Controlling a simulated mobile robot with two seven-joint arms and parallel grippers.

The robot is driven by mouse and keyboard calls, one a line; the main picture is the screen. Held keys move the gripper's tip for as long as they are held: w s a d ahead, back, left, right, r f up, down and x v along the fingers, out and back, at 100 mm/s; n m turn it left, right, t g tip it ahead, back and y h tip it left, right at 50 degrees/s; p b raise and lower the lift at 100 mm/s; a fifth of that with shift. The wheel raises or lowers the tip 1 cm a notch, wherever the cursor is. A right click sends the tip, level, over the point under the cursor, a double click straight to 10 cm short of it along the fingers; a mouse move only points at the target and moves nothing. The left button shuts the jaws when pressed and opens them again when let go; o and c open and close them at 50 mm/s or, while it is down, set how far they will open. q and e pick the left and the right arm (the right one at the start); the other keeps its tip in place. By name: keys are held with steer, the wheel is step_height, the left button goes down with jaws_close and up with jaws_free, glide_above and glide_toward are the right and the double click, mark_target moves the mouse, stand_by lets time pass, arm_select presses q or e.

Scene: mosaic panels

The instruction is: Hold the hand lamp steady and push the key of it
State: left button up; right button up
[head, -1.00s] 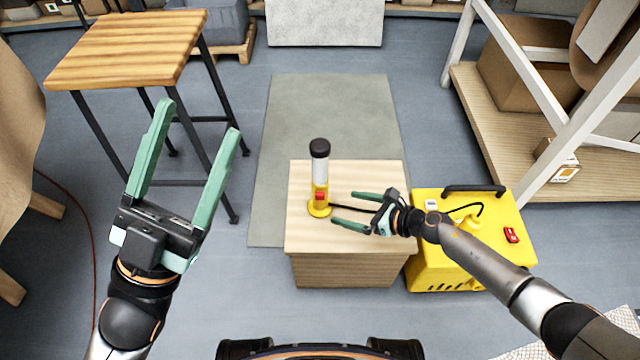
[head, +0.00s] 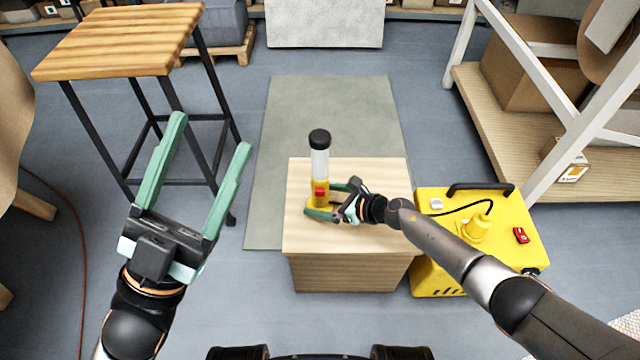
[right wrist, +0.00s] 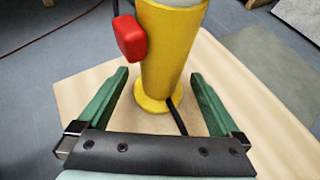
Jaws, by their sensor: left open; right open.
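The hand lamp (head: 320,165) stands upright on the wooden box (head: 345,240). It has a black cap, a clear tube and a yellow base, with a red key (head: 320,191) on its side. The right wrist view shows the yellow body (right wrist: 168,55) and red key (right wrist: 130,37) up close. My right gripper (head: 322,200) is open low at the lamp, its fingers (right wrist: 160,88) on either side of the yellow base without closing on it. My left gripper (head: 212,135) is open and empty in the air at the left, well away from the lamp.
A yellow power unit (head: 440,270) with a black handle stands right of the box, and a cable runs from it towards the lamp. A wooden-topped stool (head: 125,40) stands at the back left. A shelf with cartons (head: 540,60) is at the right.

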steer(key=shift+c, duration=0.4)
arm_select(q)
steer(key=shift+c, duration=0.2)
arm_select(e)
steer(key=c, duration=1.2)
arm_select(q)
jaws_close()
arm_select(e)
steer(key=shift+o, duration=0.2)
stand_by(0.5)
